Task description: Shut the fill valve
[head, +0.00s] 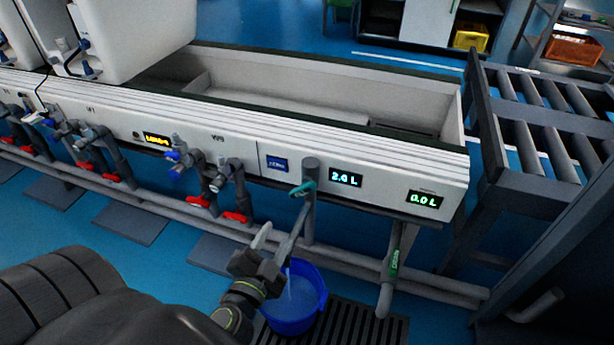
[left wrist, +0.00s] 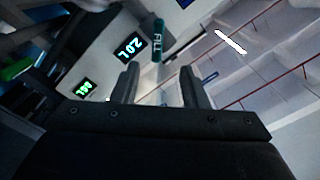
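The fill valve has a teal handle (head: 303,188) on a grey pipe at the front of the white trough. In the left wrist view the teal handle marked FILL (left wrist: 158,45) lies ahead of and between the fingertips, apart from them. My left gripper (head: 277,238) is open and empty, below and in front of the handle; its two fingers also show spread in the left wrist view (left wrist: 160,82). A display (head: 346,178) beside the valve reads 2.0 L. My right gripper is not in view.
A blue bucket (head: 294,304) stands under my left gripper, with a pale streak above it. A pipe with a green handle (head: 394,262) is to the right, below a 0.0 L display (head: 425,200). Red-handled valves (head: 236,217) are to the left. A roller conveyor (head: 540,125) is at right.

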